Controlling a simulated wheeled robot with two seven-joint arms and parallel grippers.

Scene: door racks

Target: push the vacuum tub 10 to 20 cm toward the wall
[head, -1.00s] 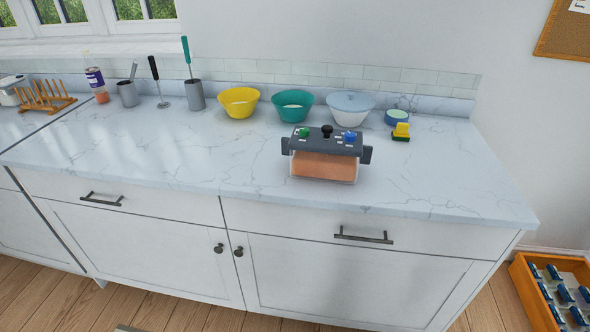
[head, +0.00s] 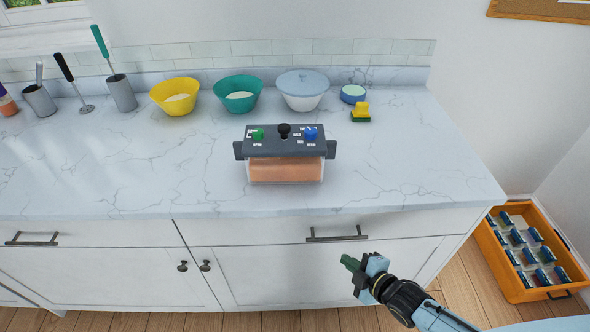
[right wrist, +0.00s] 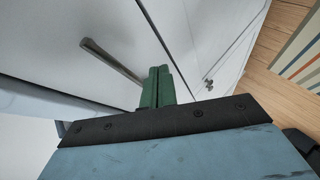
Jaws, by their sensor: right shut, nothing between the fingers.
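The vacuum tub (head: 286,170) stands upright on the marble counter, a clear box with orange contents under a dark grey lid. The lid carries a green knob, a black knob and a blue knob, with a grey lug at each end. My right gripper (head: 348,262) is in front of the cabinet, below the counter's front edge and to the right of the tub, not touching it. Its green fingers are shut and empty; they also show in the right wrist view (right wrist: 160,86), facing the cabinet front. My left gripper is in neither view.
Behind the tub stand a yellow bowl (head: 175,96), a teal bowl (head: 238,94) and a lidded white bowl (head: 303,92) near the tiled wall (head: 300,48). A sponge (head: 361,112) lies back right. A drawer handle (head: 337,235) is near my right gripper. An orange crate (head: 520,296) is on the floor.

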